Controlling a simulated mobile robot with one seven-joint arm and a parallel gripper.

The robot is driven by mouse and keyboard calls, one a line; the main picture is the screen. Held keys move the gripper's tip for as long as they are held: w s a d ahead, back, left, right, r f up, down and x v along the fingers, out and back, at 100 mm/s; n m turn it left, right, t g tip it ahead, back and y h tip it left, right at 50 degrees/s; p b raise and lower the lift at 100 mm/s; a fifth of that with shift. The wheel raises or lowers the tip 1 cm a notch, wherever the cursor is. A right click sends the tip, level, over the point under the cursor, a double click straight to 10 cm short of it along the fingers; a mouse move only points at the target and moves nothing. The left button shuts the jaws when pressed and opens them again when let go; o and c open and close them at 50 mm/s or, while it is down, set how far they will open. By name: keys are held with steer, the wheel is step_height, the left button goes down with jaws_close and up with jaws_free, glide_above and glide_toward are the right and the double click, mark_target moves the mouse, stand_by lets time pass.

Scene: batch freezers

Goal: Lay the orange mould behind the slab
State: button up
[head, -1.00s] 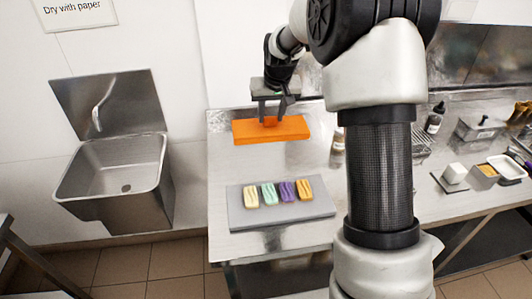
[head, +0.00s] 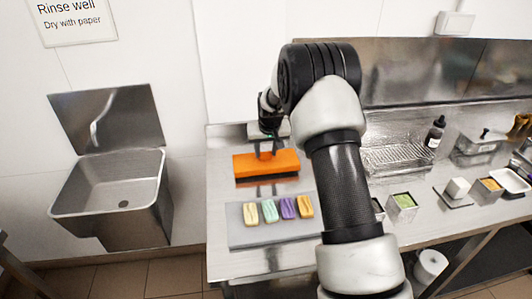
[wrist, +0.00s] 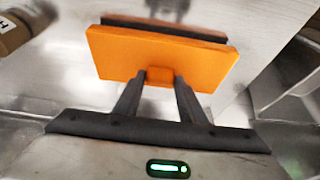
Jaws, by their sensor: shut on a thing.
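The orange mould (head: 252,164) is a flat rectangular block with a small grip tab, held by my gripper (head: 266,151) behind the grey slab (head: 240,237) in the head view. Several pastel bars lie in a row on the slab. In the wrist view the orange mould (wrist: 205,62) spans the upper middle, and my gripper (wrist: 160,80) is shut on its tab. A dark band shows along the mould's underside in the head view. I cannot tell whether the mould touches the steel table. The slab is out of the wrist view.
The steel table (head: 225,190) is bare left of the mould. A sink (head: 120,195) stands to the left. Right of my arm are a wire rack (head: 400,158), a dark bottle (head: 435,132), and a green-filled tub (head: 403,202). The wall is behind.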

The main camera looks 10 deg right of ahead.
steer(key=shift+f, duration=0.5)
steer(key=shift+f, duration=0.25)
steer(key=o, duration=1.1)
steer(key=shift+r, duration=0.1)
